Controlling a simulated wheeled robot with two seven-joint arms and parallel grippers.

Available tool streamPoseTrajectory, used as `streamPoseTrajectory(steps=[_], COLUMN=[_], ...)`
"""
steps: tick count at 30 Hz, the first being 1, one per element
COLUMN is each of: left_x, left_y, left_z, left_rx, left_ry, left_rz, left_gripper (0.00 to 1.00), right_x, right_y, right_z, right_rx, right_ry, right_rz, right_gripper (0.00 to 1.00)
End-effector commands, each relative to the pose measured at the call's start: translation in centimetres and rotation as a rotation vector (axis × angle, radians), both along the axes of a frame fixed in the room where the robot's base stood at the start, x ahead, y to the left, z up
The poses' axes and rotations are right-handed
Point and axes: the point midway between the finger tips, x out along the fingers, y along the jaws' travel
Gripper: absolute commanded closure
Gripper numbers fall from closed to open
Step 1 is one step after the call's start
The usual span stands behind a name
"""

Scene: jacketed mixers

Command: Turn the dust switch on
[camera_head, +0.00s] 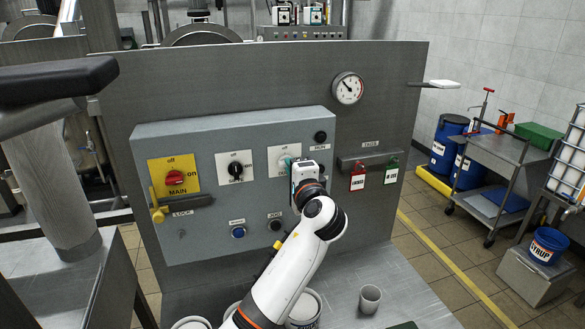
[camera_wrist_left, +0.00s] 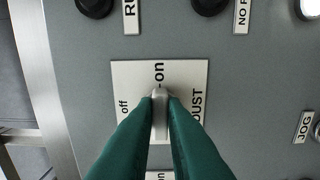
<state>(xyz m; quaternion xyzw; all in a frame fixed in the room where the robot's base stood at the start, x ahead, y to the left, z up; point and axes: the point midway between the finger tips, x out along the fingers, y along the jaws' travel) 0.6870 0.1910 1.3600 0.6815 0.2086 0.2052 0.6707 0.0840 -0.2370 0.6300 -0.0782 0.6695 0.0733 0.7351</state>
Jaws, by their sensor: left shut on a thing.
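The dust switch has a white plate (camera_head: 275,156) on the grey control panel (camera_head: 210,140). In the left wrist view its plate (camera_wrist_left: 185,75) shows "off" at the left, "on" at the top and "DUST" at the right. My left gripper (camera_head: 287,163) is at this switch, its green fingers (camera_wrist_left: 160,100) shut on the sides of the grey handle (camera_wrist_left: 159,118). The handle appears lined up with the "on" mark. My right gripper is not in view.
A red main switch (camera_head: 174,178) on a yellow plate and a black switch (camera_head: 235,169) sit to the left. Buttons (camera_head: 238,232) lie below. A grey cup (camera_head: 370,299) stands on the bench below.

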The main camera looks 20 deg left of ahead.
Motion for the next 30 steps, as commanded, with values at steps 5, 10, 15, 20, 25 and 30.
streamPoseTrajectory(steps=[5, 10, 15, 20, 25, 30], left_x=[0.0, 0.0, 0.0, -0.5, -2.8, -5.9], left_y=[0.2, 0.1, 0.1, -0.3, -1.9, -4.0], left_z=[0.4, 0.3, 0.2, -0.1, -0.4, -0.4], left_rx=[0.005, 0.003, 0.002, 0.001, -0.003, -0.002], left_ry=[-0.006, -0.005, -0.002, -0.003, -0.006, -0.005], left_rz=[0.003, 0.002, 0.001, -0.001, -0.003, -0.002], left_gripper=[0.88, 0.67, 0.67, 0.67, 0.67, 0.67], right_x=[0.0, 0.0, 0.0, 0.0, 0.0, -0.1], right_y=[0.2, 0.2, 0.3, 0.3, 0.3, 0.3], right_z=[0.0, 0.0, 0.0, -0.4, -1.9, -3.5], right_rx=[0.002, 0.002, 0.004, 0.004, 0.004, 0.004], right_ry=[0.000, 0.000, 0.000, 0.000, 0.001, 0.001], right_rz=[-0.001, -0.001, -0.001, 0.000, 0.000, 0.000], right_gripper=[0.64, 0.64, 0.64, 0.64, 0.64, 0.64])
